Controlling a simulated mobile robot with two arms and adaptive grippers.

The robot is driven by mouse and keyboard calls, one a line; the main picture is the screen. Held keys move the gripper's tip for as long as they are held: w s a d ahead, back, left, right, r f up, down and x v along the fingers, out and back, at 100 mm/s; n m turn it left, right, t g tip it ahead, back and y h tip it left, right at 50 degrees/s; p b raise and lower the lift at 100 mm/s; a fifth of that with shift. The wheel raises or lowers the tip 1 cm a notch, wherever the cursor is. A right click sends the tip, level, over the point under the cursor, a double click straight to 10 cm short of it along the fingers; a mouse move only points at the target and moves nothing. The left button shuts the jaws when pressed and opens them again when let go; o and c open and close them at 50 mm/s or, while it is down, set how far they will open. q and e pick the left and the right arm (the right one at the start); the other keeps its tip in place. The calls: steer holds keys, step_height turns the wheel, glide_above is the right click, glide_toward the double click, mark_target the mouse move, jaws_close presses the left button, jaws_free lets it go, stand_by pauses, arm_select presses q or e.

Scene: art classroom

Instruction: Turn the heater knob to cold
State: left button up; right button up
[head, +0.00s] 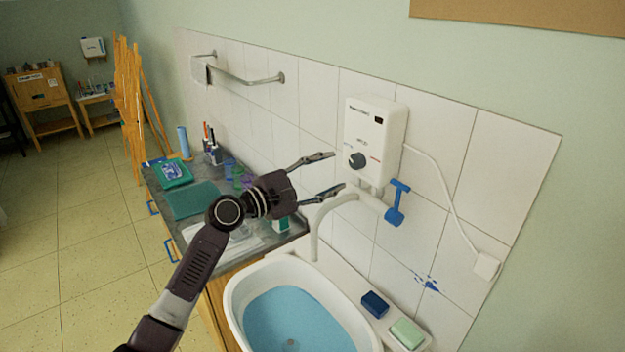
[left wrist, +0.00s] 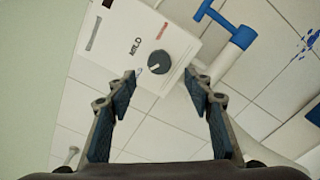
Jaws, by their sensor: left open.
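The white water heater (head: 374,138) hangs on the tiled wall above the sink, right of centre in the head view. Its dark round knob (head: 357,160) is on the lower front, between blue and red marks. In the left wrist view the knob (left wrist: 159,62) shows ahead, beyond and between the fingertips, with the word "MILD" beside it. A light pointer line shows on the knob. My left gripper (head: 334,172) is open and empty, its fingers spread toward the heater, apart from the knob. It also shows in the left wrist view (left wrist: 162,82). My right gripper is not in view.
A white spout with a blue tap handle (head: 398,203) sits under the heater, close to the lower finger. The sink (head: 236,300) holds blue water. The grey counter (head: 157,190) carries cups and a teal folder (head: 195,199). A cable runs down the wall at right.

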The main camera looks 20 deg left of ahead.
arm_select(q)
steer(key=v, duration=0.5)
steer(key=shift+s+a, duration=0.2)
steer(key=shift+s, duration=0.05)
